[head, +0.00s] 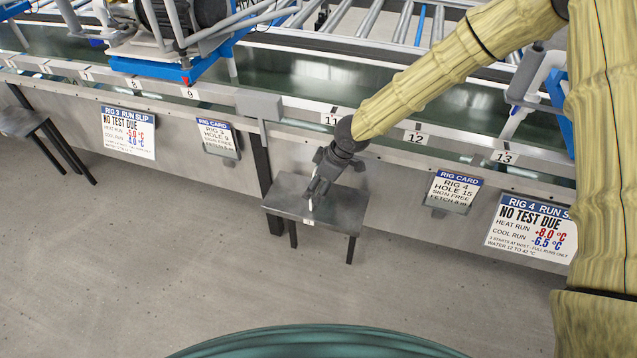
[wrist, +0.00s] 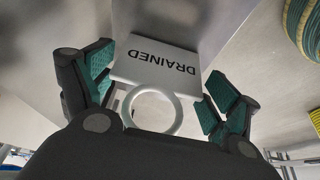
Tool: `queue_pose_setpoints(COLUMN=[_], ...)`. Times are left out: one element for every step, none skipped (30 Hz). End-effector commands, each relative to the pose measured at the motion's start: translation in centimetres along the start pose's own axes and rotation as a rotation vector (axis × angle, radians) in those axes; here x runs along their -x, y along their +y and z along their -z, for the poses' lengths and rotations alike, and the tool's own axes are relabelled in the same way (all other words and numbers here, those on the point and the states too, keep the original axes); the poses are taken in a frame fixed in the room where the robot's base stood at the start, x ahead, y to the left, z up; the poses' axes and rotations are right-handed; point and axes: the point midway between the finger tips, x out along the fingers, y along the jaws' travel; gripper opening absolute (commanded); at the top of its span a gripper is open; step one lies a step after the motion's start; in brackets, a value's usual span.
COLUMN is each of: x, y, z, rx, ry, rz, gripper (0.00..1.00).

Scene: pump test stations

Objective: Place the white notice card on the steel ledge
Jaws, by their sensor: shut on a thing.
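The white notice card (wrist: 155,62) reads DRAINED, upside down in the wrist view, and has a white ring (wrist: 152,108) at its near end. My gripper (wrist: 158,88) is shut on it, with the ring between the green-padded fingers. In the head view my gripper (head: 314,192) points down over the small steel ledge (head: 340,212), which stands on dark legs against the bench front. The card (head: 311,204) shows there only as a thin white sliver below the fingers. I cannot tell whether it touches the ledge.
The bench front carries a RIG 3 run slip (head: 128,132), a rig card (head: 217,138), a RIG 4 card (head: 454,191) and a RIG 4 run slip (head: 531,228). Another small steel stand (head: 22,122) is at far left. The floor in front is clear.

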Motion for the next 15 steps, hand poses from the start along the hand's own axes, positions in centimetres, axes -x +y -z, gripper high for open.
queue_pose_setpoints(x=[-0.07,-0.14,-0.24,-0.31,-0.27,-0.25,-0.25,-0.25,-0.25,-0.25,-0.25,-0.25,-0.25,-0.25,-0.25], y=[-0.01,-0.02,-0.03,-0.03,-0.02,-0.02,-0.02,-0.02,-0.02,-0.02,-0.03,-0.02,-0.02,-0.02,-0.02], z=[-0.04,-0.06,-0.10,-0.13,-0.12,-0.12,-0.12,-0.12,-0.13,-0.13,-0.13,-0.13,-0.13,-0.13,-0.13], rx=[0.000,0.000,0.001,0.001,0.001,0.001,0.000,0.000,0.000,0.000,0.000,0.000,0.000,0.000,0.000], ry=[0.000,0.000,0.000,-0.001,0.000,0.000,0.000,0.000,0.000,0.000,0.000,0.000,0.000,0.000,0.000], rz=[0.000,0.000,0.000,0.000,0.000,0.000,0.000,0.000,0.000,0.000,0.000,0.000,0.000,0.000,0.000], gripper=[0.64,0.64,0.64,0.64,0.92,0.99,1.00,1.00,1.00,1.00,1.00,1.00,1.00,1.00,1.00])
